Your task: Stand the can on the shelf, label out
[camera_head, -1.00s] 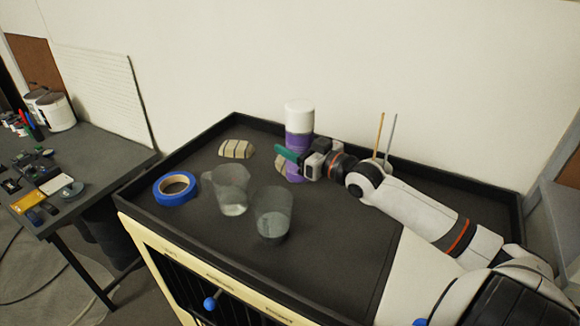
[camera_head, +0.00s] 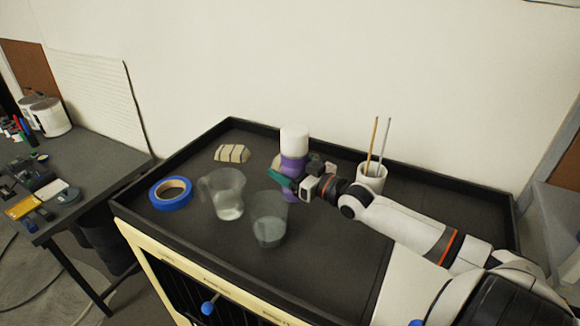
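The can (camera_head: 293,147) is a purple cylinder with a white top. It is upright over the dark top of the cart, right of the clear jug. My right gripper (camera_head: 286,180) reaches it from the right at its lower part, with a teal finger across its front. The gripper appears shut on the can; the far finger is hidden. I cannot tell whether the can's base touches the cart top. No label detail can be made out. No shelf is clearly seen. My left gripper is not in view.
A clear jug (camera_head: 226,194) and a clear cup (camera_head: 269,220) stand close in front of the can. Blue tape (camera_head: 171,193) and a ribbed beige block (camera_head: 232,153) lie left. A white holder with brushes (camera_head: 372,178) stands behind my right arm. The raised cart rim (camera_head: 160,171) surrounds the top.

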